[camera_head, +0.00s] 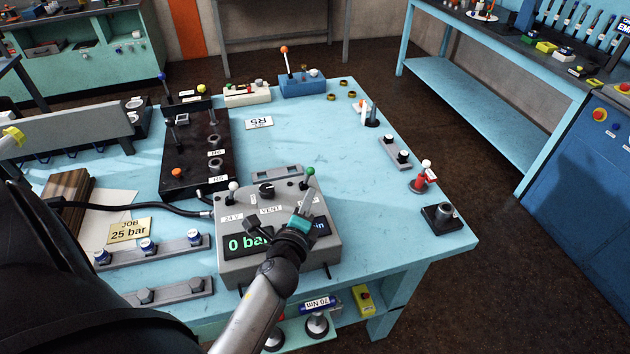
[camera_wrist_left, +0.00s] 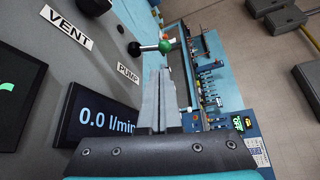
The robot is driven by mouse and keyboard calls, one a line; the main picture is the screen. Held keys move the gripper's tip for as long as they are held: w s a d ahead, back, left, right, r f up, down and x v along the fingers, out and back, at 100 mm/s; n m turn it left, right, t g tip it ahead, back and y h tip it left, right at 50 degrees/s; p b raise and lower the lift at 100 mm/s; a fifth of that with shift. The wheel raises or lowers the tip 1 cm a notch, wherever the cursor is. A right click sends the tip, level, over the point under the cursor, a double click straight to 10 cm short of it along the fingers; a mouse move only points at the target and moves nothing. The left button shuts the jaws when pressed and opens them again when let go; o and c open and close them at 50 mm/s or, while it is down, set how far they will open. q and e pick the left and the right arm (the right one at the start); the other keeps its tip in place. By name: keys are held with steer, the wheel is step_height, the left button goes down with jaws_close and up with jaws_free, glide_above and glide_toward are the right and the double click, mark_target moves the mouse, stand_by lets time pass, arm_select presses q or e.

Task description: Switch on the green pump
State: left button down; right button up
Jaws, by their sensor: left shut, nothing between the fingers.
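The green-knobbed pump switch (camera_head: 309,171) stands at the far right corner of the grey control box (camera_head: 232,268). In the left wrist view its green ball (camera_wrist_left: 165,46) sits on a short metal stem beside the PUMP label (camera_wrist_left: 128,72). My left gripper (camera_head: 308,196) is over the right part of the box, just on the near side of the switch. Its fingers (camera_wrist_left: 158,74) are shut with nothing between them, pointing towards the green ball. They look apart from it. The box display reads "0 ba…", partly hidden by my gripper; another reads 0.0 l/min (camera_wrist_left: 107,115). My right gripper is out of view.
On the box, a white-knobbed switch (camera_head: 233,187) and a black VENT knob (camera_head: 266,189) stand left of the green one. A black hose (camera_head: 150,206) runs to the box's left side. The blue table (camera_head: 350,210) is clear to the right of the box.

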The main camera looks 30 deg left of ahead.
mark_target(308, 176)
arm_select(q)
steer(key=x, duration=0.6)
steer(key=shift+w+a+f, duration=0.1)
steer(key=shift+w+a, duration=0.05)
steer(key=shift+w, duration=0.2)
